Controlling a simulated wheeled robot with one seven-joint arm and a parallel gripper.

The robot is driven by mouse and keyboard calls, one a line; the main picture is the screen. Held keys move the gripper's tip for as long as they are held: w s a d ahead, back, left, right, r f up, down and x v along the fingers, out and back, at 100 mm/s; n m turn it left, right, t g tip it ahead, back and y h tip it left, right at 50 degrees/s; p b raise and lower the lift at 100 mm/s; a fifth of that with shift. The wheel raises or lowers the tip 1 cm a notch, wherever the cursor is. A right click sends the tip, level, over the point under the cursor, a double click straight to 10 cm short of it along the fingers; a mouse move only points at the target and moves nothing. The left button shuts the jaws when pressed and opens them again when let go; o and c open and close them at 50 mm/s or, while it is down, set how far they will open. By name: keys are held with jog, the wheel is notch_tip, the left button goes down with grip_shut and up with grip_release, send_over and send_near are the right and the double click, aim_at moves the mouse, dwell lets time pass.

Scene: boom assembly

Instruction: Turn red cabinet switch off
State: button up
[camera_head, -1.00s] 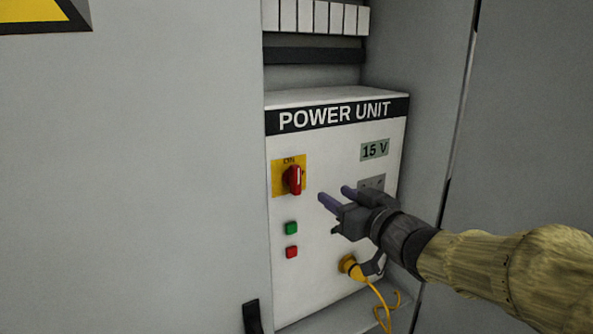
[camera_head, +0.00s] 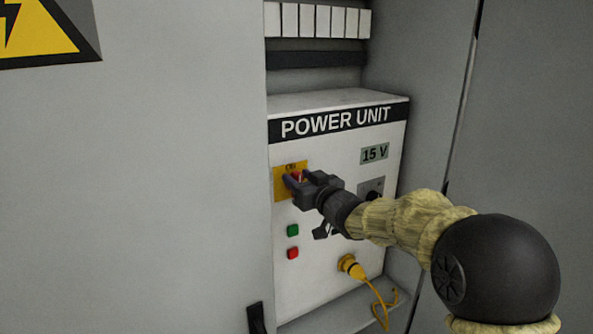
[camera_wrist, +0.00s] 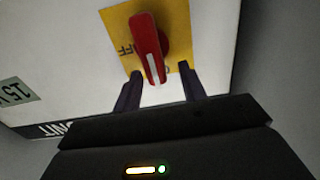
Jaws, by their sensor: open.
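The red switch (camera_wrist: 149,45) is a rotary knob on a yellow plate (camera_wrist: 116,22) on the front of the white power unit (camera_head: 340,215). In the head view the switch (camera_head: 297,175) is mostly hidden behind my gripper (camera_head: 290,181). In the wrist view my gripper (camera_wrist: 160,82) is open, with one dark finger on each side of the knob's white-marked end. I see gaps between the fingers and the knob. The knob points toward the "ON" side, with "OFF" lettered on the plate at its left in the wrist view.
Below the switch are a green button (camera_head: 292,230) and a red button (camera_head: 292,253). A yellow plug with a cable (camera_head: 351,266) is at the lower right. A "15 V" display (camera_head: 375,153) is at the upper right. Grey cabinet walls (camera_head: 150,190) flank the unit.

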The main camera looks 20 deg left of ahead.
jog(key=shift+w+a, duration=0.55)
jog(key=shift+w, duration=0.25)
jog(key=shift+s, duration=0.1)
grip_shut()
